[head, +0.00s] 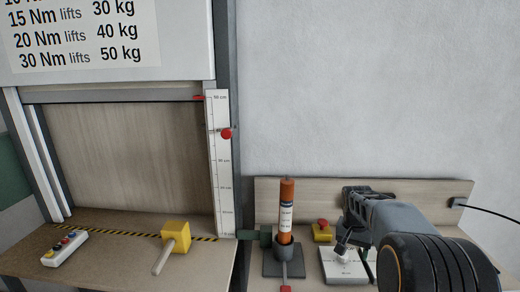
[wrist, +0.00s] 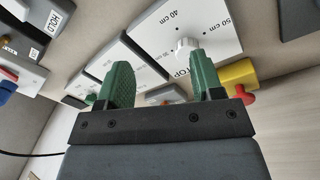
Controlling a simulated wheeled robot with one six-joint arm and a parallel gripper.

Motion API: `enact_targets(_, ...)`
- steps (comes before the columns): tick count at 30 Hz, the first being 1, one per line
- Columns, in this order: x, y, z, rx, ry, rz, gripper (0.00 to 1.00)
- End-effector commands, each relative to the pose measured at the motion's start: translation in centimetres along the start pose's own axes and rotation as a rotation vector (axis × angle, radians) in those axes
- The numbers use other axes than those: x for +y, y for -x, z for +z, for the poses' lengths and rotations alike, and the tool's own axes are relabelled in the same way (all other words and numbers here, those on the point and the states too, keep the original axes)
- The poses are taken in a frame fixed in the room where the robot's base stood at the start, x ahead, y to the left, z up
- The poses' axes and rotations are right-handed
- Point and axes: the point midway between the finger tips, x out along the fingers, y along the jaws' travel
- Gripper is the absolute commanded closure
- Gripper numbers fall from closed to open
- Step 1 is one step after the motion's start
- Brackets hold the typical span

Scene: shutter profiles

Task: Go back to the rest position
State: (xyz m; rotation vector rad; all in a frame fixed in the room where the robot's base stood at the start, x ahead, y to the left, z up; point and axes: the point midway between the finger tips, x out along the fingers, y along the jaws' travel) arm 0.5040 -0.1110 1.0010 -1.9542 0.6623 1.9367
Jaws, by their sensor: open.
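My gripper (wrist: 160,72) shows in the wrist view as two green fingers standing well apart, open, with nothing held between them. Beyond them is a white panel (wrist: 215,30) marked 40 cm and 50 cm, with a white knob (wrist: 187,44) close to the right fingertip. I cannot tell whether the fingertip touches the knob. In the head view my arm comes in from the lower right, and my gripper (head: 343,238) is low over the white control box (head: 345,268); its fingers are hard to make out there.
An orange cylinder (head: 287,192) stands upright in a dark holder left of my gripper. A yellow box with a red button (head: 322,232) sits between them. Left are a yellow block with a handle (head: 175,237), a button box (head: 64,248) and a scale (head: 218,170). The wall area above is clear.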

Motion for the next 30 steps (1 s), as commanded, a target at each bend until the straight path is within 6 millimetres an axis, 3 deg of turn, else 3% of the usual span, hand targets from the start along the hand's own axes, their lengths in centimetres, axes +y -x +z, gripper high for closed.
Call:
enact_targets(1, -0.1, 0.6, 2.8, 0.020, 0.097, -0.027, 0.39)
enact_targets(6, -0.1, 1.0, 11.5, 0.092, 0.372, -0.099, 0.39)
enact_targets(9, 0.4, 0.8, 15.8, 0.133, 0.458, -0.128, 0.39)
enact_targets(13, 1.1, 0.6, 20.1, 0.173, 0.494, -0.156, 0.39)
enact_targets(18, 1.5, 1.4, 22.6, 0.231, 0.520, -0.179, 0.39)
enact_targets(24, 1.3, 3.1, 22.9, 0.296, 0.536, -0.200, 0.39)
enact_targets(30, 1.2, 3.2, 23.0, 0.299, 0.542, -0.202, 0.39)
